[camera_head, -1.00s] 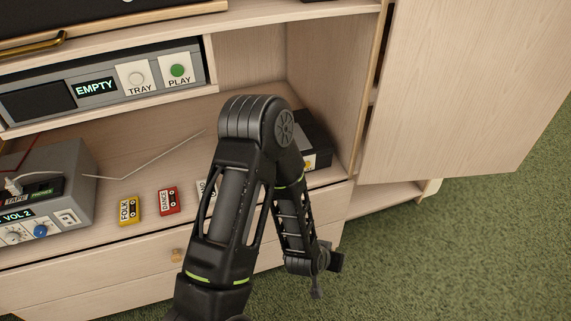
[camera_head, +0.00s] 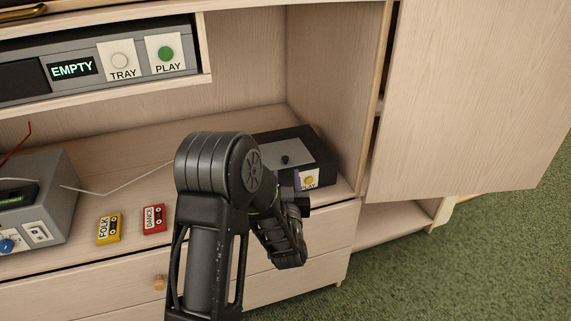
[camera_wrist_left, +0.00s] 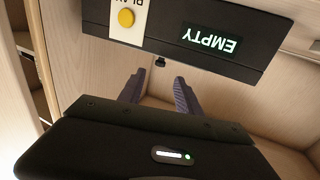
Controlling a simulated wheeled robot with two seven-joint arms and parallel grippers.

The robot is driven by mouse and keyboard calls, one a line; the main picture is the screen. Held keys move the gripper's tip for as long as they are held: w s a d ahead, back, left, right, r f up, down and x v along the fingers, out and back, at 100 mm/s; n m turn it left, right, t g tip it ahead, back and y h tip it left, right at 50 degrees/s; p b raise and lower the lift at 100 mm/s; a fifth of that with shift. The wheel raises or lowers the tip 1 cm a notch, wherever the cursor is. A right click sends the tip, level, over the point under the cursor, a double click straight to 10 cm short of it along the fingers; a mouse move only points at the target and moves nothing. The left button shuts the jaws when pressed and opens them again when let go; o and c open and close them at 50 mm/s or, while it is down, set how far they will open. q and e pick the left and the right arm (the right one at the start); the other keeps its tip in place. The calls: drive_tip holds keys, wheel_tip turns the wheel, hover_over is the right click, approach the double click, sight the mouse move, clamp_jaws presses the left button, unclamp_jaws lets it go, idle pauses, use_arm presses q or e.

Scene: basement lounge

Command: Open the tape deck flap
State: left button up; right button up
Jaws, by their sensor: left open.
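The black tape deck (camera_head: 325,158) stands on the cabinet shelf at the right in the head view. Its top has a grey flap (camera_head: 298,150) with a small black knob (camera_head: 286,160), and a yellow PLAY button is on its front. In the left wrist view, the deck (camera_wrist_left: 190,30) appears upside down, with an EMPTY display and the knob (camera_wrist_left: 160,62) at its edge. My left gripper (camera_head: 290,184) is at the deck's front, partly hidden by my arm. In the wrist view its fingers (camera_wrist_left: 158,92) are spread, nothing between them. My right gripper is not in view.
A disc player (camera_head: 100,65) with TRAY and PLAY buttons sits above on the left. A grey box (camera_head: 45,195) with knobs and a wire stands at left. Yellow (camera_head: 108,229) and red (camera_head: 154,219) cassettes lie on the shelf. An open cabinet door (camera_head: 480,90) stands at right.

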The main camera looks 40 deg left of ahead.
sight(285, 160)
use_arm(q)
drive_tip(key=x, duration=0.7)
drive_tip(key=shift+w+a+b, duration=0.1)
drive_tip(key=shift+b, duration=0.25)
clamp_jaws()
idle(1.1)
